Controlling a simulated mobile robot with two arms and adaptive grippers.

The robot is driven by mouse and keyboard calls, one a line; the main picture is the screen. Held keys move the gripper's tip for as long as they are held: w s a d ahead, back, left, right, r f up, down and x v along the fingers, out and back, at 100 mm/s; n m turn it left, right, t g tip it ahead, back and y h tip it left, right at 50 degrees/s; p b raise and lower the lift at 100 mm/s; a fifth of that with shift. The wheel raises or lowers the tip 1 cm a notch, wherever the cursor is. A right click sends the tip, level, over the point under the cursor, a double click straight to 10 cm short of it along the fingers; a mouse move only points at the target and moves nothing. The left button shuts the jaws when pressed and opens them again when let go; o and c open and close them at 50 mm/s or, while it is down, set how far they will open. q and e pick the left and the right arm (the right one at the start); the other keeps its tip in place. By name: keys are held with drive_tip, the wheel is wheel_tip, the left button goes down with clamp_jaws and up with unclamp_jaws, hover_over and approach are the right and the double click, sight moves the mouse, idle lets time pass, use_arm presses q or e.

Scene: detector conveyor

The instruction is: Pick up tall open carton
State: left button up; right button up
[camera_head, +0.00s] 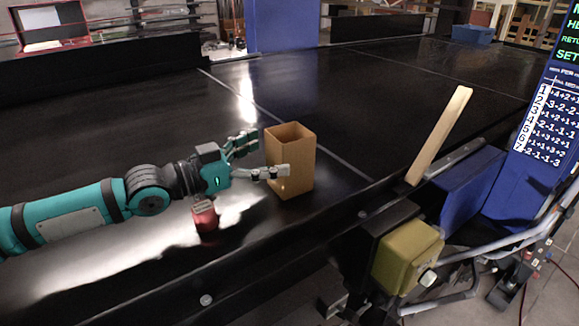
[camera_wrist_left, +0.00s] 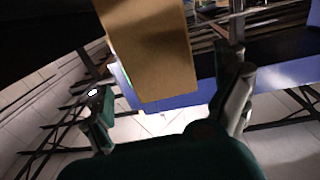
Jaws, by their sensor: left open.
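The tall open carton (camera_head: 292,172) is a brown, open-topped box standing upright on the black conveyor (camera_head: 330,85) in the head view. It also shows in the left wrist view (camera_wrist_left: 155,60), at the top centre. My left gripper (camera_head: 268,155) reaches in from the left with its fingers spread. One finger overlaps the carton's near face in the head view, and the other is at its far left side. In the left wrist view the carton shows between the two spread fingers (camera_wrist_left: 168,88); contact cannot be told. My right gripper is not in view.
A small red object (camera_head: 205,217) sits on the conveyor just below my left wrist. A blue bin (camera_head: 473,34) stands far back. The conveyor behind the carton is clear.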

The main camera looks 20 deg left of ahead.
sight(290, 147)
use_arm(q)
drive_tip(key=shift+p+x, duration=1.4)
drive_tip(key=shift+p, duration=0.25)
drive_tip(key=shift+r+p+x, duration=0.2)
drive_tip(key=shift+p+x, duration=0.35)
drive_tip(key=shift+x, duration=0.55)
drive_tip(key=shift+w+d+f, duration=0.2)
drive_tip(key=shift+w, duration=0.2)
drive_tip(key=shift+s+a, duration=0.1)
drive_tip(key=c, duration=1.1)
